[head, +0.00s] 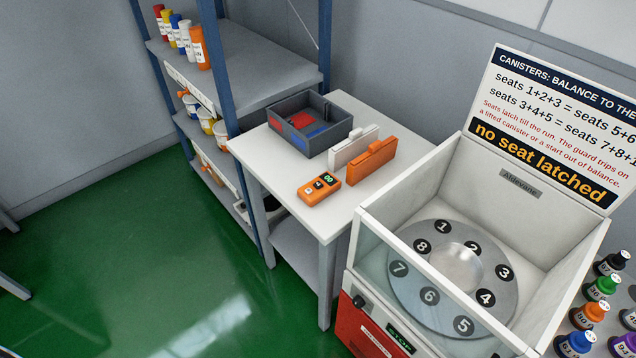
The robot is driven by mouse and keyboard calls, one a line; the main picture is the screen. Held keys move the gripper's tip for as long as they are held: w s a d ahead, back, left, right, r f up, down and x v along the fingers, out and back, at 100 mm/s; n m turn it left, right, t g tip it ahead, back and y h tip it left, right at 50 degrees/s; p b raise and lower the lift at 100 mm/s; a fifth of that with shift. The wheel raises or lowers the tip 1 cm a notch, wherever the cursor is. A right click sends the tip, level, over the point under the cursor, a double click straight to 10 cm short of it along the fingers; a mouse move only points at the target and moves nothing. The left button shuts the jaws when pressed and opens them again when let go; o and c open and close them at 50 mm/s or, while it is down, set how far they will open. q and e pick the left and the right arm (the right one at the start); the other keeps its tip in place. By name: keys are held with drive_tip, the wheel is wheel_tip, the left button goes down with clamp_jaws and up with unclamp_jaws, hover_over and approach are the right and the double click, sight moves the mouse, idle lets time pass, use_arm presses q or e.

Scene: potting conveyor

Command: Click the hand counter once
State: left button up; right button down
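The hand counter appears to be the small orange device (318,190) lying on the white side table (312,222). It has a small display with green digits and dark and light buttons on its top face. It lies near the table's front edge, with clear tabletop around it. Neither of my grippers shows in the head view.
Behind the counter stand a white case (352,147), an orange case (371,160) and a grey bin (291,147). A machine with a numbered turntable (400,283) is at right, its sign reading "no seat latched" (541,159). A blue-framed shelf (240,62) stands left.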

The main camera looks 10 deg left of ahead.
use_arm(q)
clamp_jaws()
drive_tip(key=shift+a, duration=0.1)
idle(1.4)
